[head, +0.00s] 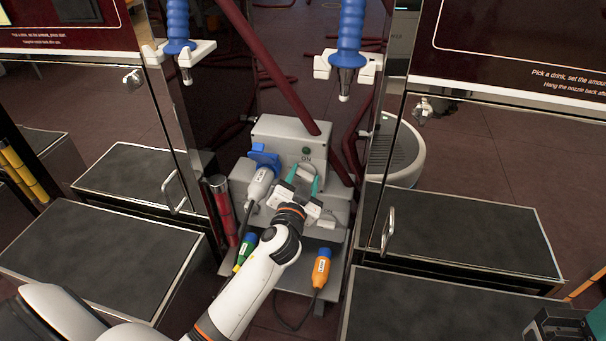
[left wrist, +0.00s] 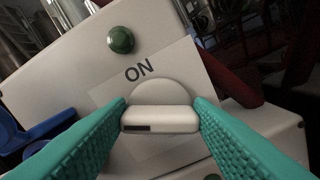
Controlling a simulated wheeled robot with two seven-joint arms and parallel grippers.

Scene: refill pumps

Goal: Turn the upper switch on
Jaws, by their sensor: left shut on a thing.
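The upper switch is a pale bar knob (left wrist: 160,119) on a round pale base, on the grey box (head: 272,131). My left gripper (head: 303,182) is shut on this knob, its teal fingers on the bar's two ends in the left wrist view (left wrist: 160,122). The bar has a dark mark near its left end. It lies level in that view, while the "ON" label (left wrist: 139,70) above it slants, so the bar is at an angle to the label. A dark green round lamp (left wrist: 120,40) sits above the label.
A blue plug with a grey connector (head: 261,181) is left of my gripper. A green connector (head: 245,249) and an orange one (head: 321,268) lie lower down. Dark red hoses (head: 277,75) and two blue-handled nozzles (head: 178,25) are above. Cabinets stand on both sides.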

